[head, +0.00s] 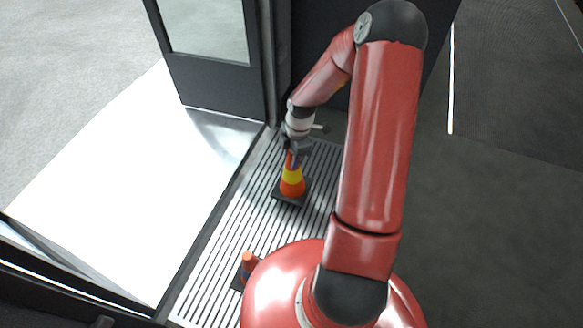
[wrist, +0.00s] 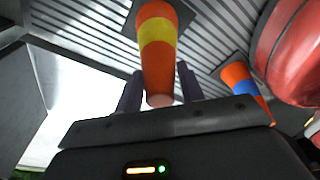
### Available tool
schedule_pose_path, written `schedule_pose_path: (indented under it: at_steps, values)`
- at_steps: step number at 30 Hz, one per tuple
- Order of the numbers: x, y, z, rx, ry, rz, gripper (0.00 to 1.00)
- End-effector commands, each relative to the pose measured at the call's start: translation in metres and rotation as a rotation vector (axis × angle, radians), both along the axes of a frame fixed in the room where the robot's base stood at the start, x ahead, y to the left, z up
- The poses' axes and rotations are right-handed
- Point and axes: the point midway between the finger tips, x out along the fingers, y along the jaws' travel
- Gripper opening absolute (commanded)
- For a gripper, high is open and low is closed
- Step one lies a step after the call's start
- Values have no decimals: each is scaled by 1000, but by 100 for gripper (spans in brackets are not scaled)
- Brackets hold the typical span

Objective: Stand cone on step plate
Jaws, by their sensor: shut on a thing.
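An orange cone with a yellow band and dark square base (head: 292,183) is upright over the ribbed metal step plate (head: 216,268). My gripper (head: 296,156) is shut on the cone's top from above. In the wrist view the same cone (wrist: 158,50) runs between the two fingers (wrist: 159,92), its narrow end nearest the camera and its base against the ribs. I cannot tell whether the base touches the plate.
A second orange cone with a blue band (head: 249,264) stands nearer on the ribbed plate; it also shows in the wrist view (wrist: 238,76). A dark-framed glass door (head: 212,85) is behind left. A bright white surface (head: 110,190) lies left of the plate.

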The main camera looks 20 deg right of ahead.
Motion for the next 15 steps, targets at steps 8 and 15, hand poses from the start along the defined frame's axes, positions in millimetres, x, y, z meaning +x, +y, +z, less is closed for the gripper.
schedule_pose_path:
  at_steps: [8,15]
  values:
    - [0,1,-28,1,2,0,0]
    - [0,0,-47,-1,-2,0,0]
